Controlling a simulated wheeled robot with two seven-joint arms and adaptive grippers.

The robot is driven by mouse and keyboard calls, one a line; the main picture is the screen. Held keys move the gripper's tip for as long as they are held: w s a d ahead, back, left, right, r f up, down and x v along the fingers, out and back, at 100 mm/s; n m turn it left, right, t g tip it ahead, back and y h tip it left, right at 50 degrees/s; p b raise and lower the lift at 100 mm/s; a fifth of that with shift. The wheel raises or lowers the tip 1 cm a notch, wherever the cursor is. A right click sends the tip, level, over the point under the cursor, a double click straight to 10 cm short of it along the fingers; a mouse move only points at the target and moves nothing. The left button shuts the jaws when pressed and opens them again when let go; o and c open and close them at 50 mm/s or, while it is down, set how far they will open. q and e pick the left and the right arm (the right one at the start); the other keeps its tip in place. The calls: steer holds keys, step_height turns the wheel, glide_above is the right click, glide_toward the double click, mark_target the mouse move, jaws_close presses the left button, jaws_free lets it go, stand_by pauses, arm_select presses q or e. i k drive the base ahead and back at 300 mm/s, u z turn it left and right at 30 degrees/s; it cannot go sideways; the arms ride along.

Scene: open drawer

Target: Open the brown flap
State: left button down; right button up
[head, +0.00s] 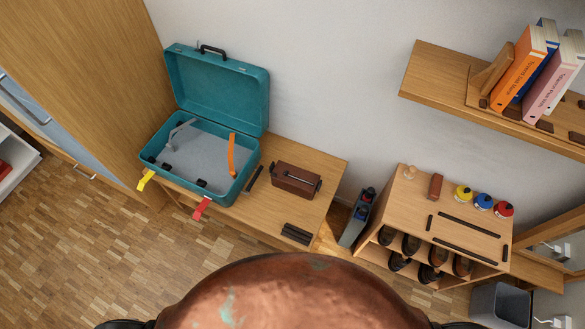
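A small reddish-brown box-like thing (297,178) sits on the wooden table beside the teal suitcase. It has dark fittings at its ends, and its top looks closed. It is the brown thing that best matches the flap, but I cannot tell this surely. Neither of my grippers shows in the head view.
An open teal suitcase (225,97) stands on the table (325,172) at left, with red and yellow tags hanging out. Dark bars lie near the table's front edge. A shelf unit (405,210) with shoes and paint pots stands at right, below a bookshelf (425,72).

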mark_target(301, 178)
steer(key=z, duration=2.65)
steer(key=k, duration=0.75)
steer(key=u, duration=2.5)
steer(key=i, duration=0.5)
steer(key=z, duration=0.05)
